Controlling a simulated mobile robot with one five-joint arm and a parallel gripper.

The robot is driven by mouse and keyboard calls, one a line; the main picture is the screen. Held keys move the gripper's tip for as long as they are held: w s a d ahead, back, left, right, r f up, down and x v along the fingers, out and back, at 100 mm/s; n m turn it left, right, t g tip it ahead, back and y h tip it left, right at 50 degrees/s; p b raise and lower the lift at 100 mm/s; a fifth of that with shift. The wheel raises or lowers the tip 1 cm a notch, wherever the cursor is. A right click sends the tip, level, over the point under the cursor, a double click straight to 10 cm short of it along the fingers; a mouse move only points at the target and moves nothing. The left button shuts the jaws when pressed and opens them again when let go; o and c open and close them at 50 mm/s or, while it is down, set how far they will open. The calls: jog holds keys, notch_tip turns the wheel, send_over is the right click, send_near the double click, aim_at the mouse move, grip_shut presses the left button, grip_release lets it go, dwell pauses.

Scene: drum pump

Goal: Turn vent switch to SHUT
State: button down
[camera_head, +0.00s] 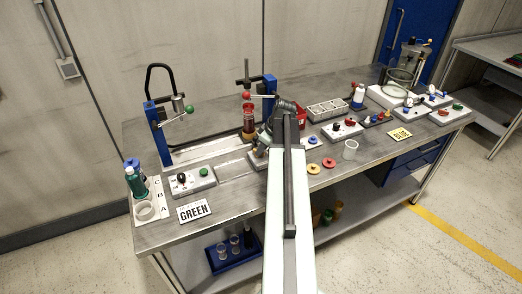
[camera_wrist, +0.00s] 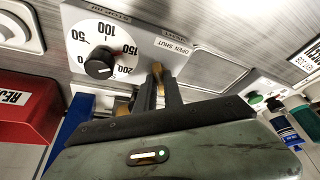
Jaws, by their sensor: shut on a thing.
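In the wrist view, a light control panel (camera_wrist: 86,18) carries a white dial with a black knob (camera_wrist: 99,67), marked from 0 to 200. Beside the dial is a label reading OPEN SHUT (camera_wrist: 172,46). Just below this label, the small brass-coloured lever of the vent switch (camera_wrist: 157,69) stands between my fingertips. My gripper (camera_wrist: 159,83) is shut on this lever. The fingers hide the lower part of the lever, so I cannot tell which setting it is at. In the head view, my arm covers most of this panel (camera_head: 257,160) and my gripper's tips are hidden.
A red bin (camera_wrist: 30,105) is close to the gripper in the wrist view.

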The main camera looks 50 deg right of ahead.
jog(key=c, duration=1.5)
grip_release()
jog(key=shift+o, duration=0.2)
jog(key=p+v, duration=0.7)
jog(key=shift+s+r, duration=0.2)
jog(key=shift+r, duration=0.15)
jog(key=shift+d, duration=0.1)
